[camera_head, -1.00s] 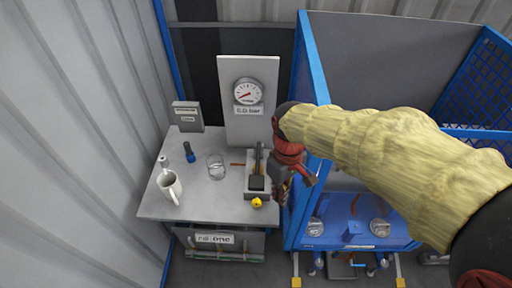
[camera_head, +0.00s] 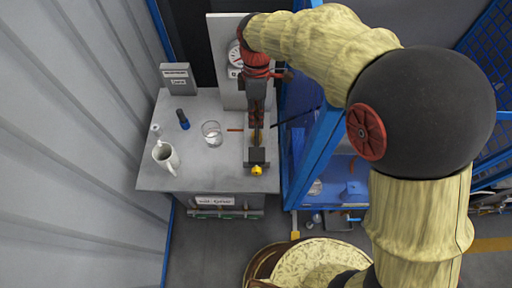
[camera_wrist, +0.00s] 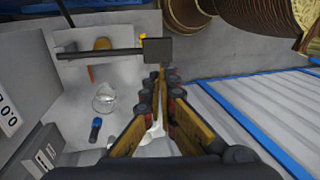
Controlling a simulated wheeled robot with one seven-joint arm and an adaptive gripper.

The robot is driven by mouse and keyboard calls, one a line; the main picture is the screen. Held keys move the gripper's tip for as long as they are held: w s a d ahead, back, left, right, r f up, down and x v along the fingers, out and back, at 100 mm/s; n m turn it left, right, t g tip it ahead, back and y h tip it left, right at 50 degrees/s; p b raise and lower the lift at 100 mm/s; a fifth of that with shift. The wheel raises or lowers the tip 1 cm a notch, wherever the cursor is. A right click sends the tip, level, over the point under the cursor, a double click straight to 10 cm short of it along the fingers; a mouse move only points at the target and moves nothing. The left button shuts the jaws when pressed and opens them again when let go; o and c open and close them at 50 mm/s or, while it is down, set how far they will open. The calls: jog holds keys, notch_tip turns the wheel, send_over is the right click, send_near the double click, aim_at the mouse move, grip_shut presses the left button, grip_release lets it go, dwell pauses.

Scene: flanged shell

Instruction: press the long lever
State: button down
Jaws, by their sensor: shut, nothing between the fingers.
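The long lever is a dark bar with a square dark pad (camera_head: 257,156) at its front end, on a light base on the bench. In the wrist view its bar (camera_wrist: 100,53) runs level from the pad at right toward the gauge panel side. My gripper (camera_head: 256,126) is shut and empty, pointing down over the lever and hiding much of its bar in the head view. In the wrist view the fingertips (camera_wrist: 161,72) appear just below the pad; whether they touch it I cannot tell.
The bench (camera_head: 215,180) holds a white mug (camera_head: 166,156), a glass (camera_head: 212,133), a blue-and-black torch-like item (camera_head: 183,119) and a yellow knob (camera_head: 257,170) near the pad. A gauge panel (camera_head: 222,60) stands behind. A blue frame (camera_head: 325,140) stands close at right.

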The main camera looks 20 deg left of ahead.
aim_at(256, 156)
jog(key=x, duration=1.4)
jog(key=shift+s, duration=0.1)
